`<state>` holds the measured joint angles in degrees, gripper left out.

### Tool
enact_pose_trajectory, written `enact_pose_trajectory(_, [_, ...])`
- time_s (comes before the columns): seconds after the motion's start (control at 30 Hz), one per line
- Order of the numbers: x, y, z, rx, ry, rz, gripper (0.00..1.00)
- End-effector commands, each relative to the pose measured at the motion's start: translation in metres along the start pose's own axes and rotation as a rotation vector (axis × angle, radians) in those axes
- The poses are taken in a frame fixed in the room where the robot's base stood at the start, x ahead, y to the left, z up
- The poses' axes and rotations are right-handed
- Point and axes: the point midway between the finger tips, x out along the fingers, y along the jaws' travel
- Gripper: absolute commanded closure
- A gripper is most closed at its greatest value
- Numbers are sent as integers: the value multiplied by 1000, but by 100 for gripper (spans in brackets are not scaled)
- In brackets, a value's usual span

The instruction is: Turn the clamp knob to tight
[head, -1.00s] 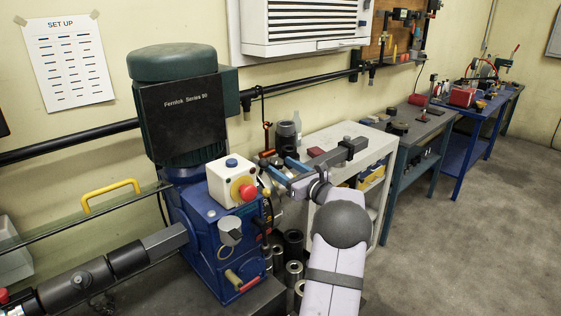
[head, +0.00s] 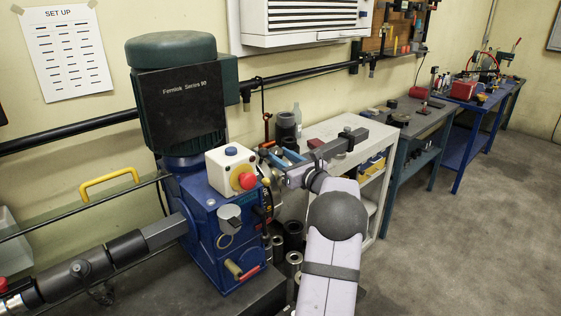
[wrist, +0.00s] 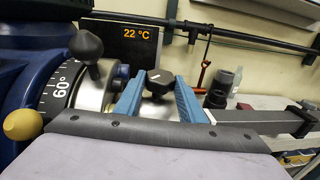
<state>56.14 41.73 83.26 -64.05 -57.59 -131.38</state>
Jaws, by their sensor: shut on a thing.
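In the wrist view a black lobed knob (wrist: 159,82) with a white line on its face sits between the two blue fingers of my gripper (wrist: 158,97). The fingers are shut on its sides. The knob's lower part and what it is mounted on are hidden by the gripper body. In the head view my gripper (head: 279,160) is at the right side of the blue machine (head: 205,235), and the knob cannot be made out there. No tight mark is readable.
Left of the fingers are a round dial (wrist: 62,86) reading 60°, a second black knob (wrist: 86,45) and a yellow ball (wrist: 22,124). A control box with a red button (head: 243,181) stands close to my gripper. A white cart (head: 345,127) is behind.

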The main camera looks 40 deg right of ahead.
Motion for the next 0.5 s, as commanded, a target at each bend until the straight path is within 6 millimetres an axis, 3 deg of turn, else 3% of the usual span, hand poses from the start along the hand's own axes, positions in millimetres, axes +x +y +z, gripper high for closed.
enact_pose_trajectory(0.5, [0,4,-2,19,-10,-158,87])
